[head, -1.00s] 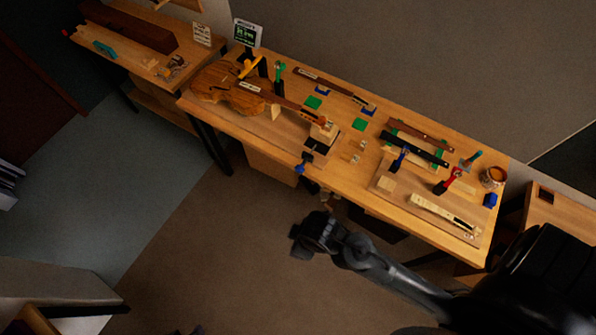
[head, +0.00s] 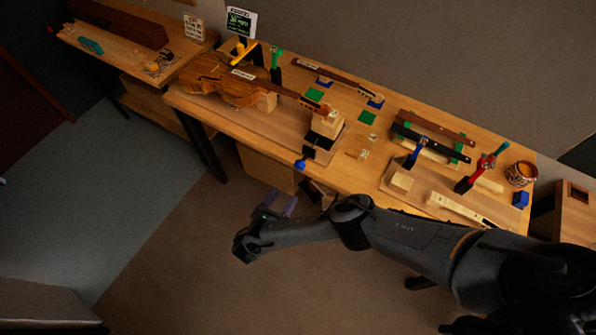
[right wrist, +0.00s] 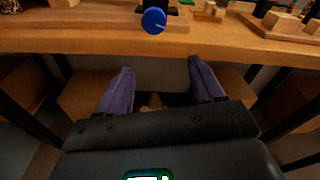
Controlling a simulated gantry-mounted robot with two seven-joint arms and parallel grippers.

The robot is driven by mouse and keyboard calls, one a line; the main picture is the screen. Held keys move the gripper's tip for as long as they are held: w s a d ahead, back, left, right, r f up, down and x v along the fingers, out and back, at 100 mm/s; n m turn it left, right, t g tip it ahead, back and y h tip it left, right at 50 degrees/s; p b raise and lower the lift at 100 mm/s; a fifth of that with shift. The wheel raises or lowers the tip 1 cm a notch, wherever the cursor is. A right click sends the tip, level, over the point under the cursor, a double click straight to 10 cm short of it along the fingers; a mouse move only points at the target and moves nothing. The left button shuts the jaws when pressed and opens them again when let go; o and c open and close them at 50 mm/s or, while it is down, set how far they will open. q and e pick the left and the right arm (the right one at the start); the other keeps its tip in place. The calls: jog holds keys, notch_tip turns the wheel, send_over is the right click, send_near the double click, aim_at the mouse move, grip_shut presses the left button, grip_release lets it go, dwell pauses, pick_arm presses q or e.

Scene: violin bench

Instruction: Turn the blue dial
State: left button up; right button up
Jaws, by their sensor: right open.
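The blue dial (head: 300,164) sits at the front edge of the violin bench, below the black and wooden block near the violin's scroll. In the right wrist view the blue dial (right wrist: 154,20) is round with a pale mark line, at the top centre, beyond and above the fingertips. My right gripper (head: 280,203) is in front of the bench, below and left of the dial and apart from it. Its purple fingers (right wrist: 159,66) are spread with nothing between them. My left gripper is out of view.
The bench top (head: 215,112) holds a violin (head: 222,80), green pads, clamps with blue and red handles, a cup (head: 520,173) and another blue block (head: 520,199). A wooden box (head: 264,168) stands under the bench. Open floor (head: 190,240) lies in front.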

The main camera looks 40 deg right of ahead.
aim_at(298, 169)
jog(key=shift+t+h, duration=0.3)
jog(key=shift+h, duration=0.4)
jog(key=b+x, duration=0.1)
jog(key=x, duration=0.2)
jog(key=b+x, duration=0.2)
jog(key=x, duration=0.2)
jog(key=w+r+b+x, duration=0.1)
jog(key=b+x, duration=0.1)
jog(key=x, duration=0.2)
jog(key=shift+w, duration=0.15)
jog(key=shift+b+x, duration=0.65)
jog(key=shift+x, duration=0.4)
jog(key=shift+r, duration=0.2)
jog(key=c, duration=1.1)
jog(key=shift+o, duration=0.2)
jog(key=shift+n, duration=0.3)
